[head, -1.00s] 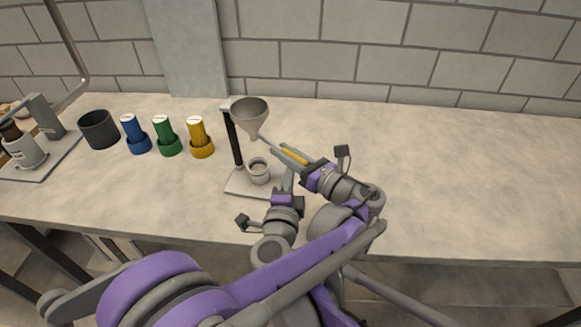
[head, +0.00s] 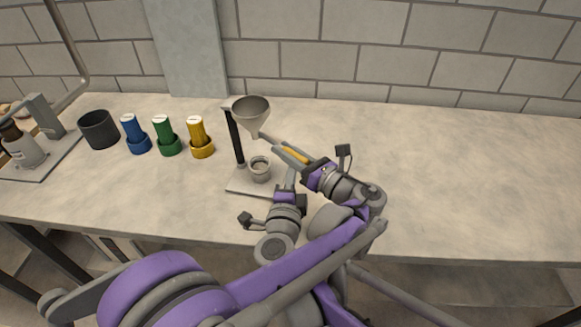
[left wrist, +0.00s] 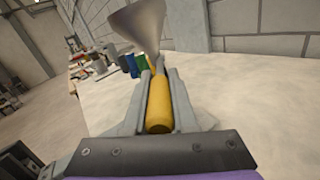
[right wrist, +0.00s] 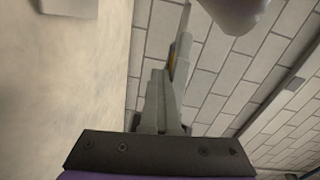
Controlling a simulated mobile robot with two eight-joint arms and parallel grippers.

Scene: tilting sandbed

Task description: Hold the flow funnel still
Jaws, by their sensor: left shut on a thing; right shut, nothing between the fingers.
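The grey flow funnel (head: 252,112) stands mouth up at the top of a dark stand post (head: 237,138). My left gripper (head: 283,150) is shut on its yellow handle (head: 295,155). The left wrist view shows the yellow handle (left wrist: 159,105) between the fingers and the funnel cone (left wrist: 137,22) ahead. A small grey cup (head: 260,168) sits on the stand base (head: 240,184) below the funnel. My right gripper (head: 288,178) is shut and empty, just right of the cup. In the right wrist view part of the funnel (right wrist: 238,10) shows at the top. I cannot tell whether the right fingers touch anything.
Blue (head: 135,135), green (head: 165,136) and yellow (head: 200,138) containers stand in a row left of the stand. A dark cup (head: 99,129) and a bottle on a holder (head: 25,150) are farther left. The table's right side (head: 470,180) is clear.

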